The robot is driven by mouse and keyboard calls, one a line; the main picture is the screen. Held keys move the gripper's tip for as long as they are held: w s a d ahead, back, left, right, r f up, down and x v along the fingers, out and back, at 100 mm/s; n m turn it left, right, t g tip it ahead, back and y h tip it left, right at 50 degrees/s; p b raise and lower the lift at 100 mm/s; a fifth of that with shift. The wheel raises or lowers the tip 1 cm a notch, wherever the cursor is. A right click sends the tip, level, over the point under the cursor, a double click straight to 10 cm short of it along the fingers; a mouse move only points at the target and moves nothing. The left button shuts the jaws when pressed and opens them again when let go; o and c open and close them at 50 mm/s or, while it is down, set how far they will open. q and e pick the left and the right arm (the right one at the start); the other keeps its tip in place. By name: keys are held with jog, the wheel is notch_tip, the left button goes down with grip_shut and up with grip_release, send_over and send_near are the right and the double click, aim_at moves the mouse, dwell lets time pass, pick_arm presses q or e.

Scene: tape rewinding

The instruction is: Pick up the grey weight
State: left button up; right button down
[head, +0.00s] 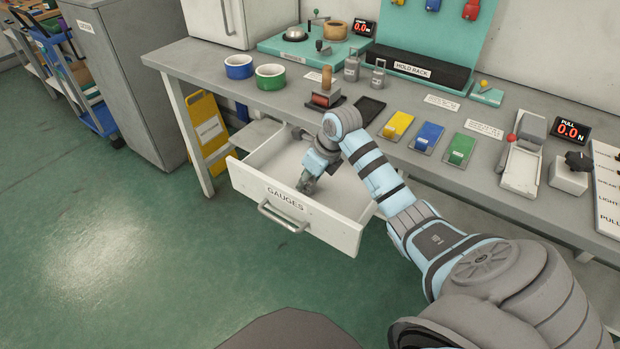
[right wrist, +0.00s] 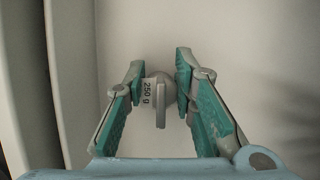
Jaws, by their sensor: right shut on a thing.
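The grey weight (right wrist: 160,95), marked "250 g", shows in the right wrist view between the teal finger pads of my right gripper (right wrist: 160,90). The right gripper is shut on it, with the weight's thin grey loop toward the camera. In the head view my right gripper (head: 308,184) reaches down into the open drawer (head: 335,225) labelled "GAUGES". The weight is hidden there by the gripper. I cannot tell whether it touches the drawer floor. My left gripper is not in view.
The bench above carries two grey handled pieces (head: 377,77), a black tray (head: 364,110), yellow, blue and green plates, and blue and green bowls (head: 270,76). The drawer walls surround my right gripper. Open green floor lies at the left.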

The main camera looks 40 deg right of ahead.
notch_tip(320, 180, up, 20)
jog(key=p, duration=0.7)
